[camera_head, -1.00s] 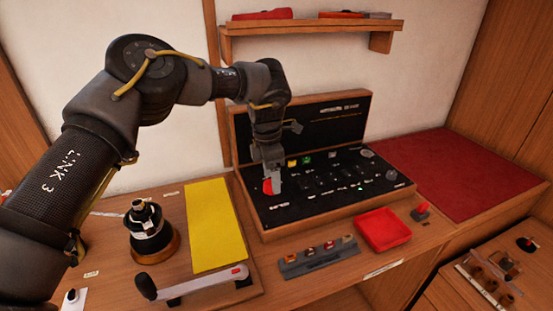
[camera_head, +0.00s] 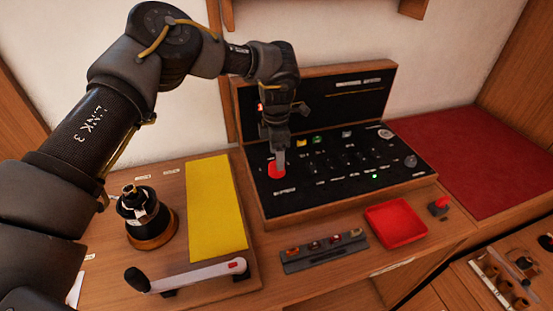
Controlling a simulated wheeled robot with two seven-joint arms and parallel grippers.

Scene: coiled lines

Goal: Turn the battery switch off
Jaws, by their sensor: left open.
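The switch panel is a black board in an open wooden case (camera_head: 262,208) on the bench. A red knob (camera_head: 271,171), which looks like the battery switch, sits at the panel's left side. My left gripper (camera_head: 279,166) points down at the red knob, with its fingers at the knob and hiding part of it. The gripper is open; whether the fingers touch the knob, I cannot tell. The knob's setting is not readable. My right gripper is not in view.
A small green light (camera_head: 375,176) glows on the panel. In front are a red tray (camera_head: 396,222) and a grey strip with several small pieces (camera_head: 324,250). A black winch (camera_head: 146,216), yellow mat (camera_head: 215,205) and crank handle (camera_head: 195,276) stand left. A red mat (camera_head: 470,150) lies clear at right.

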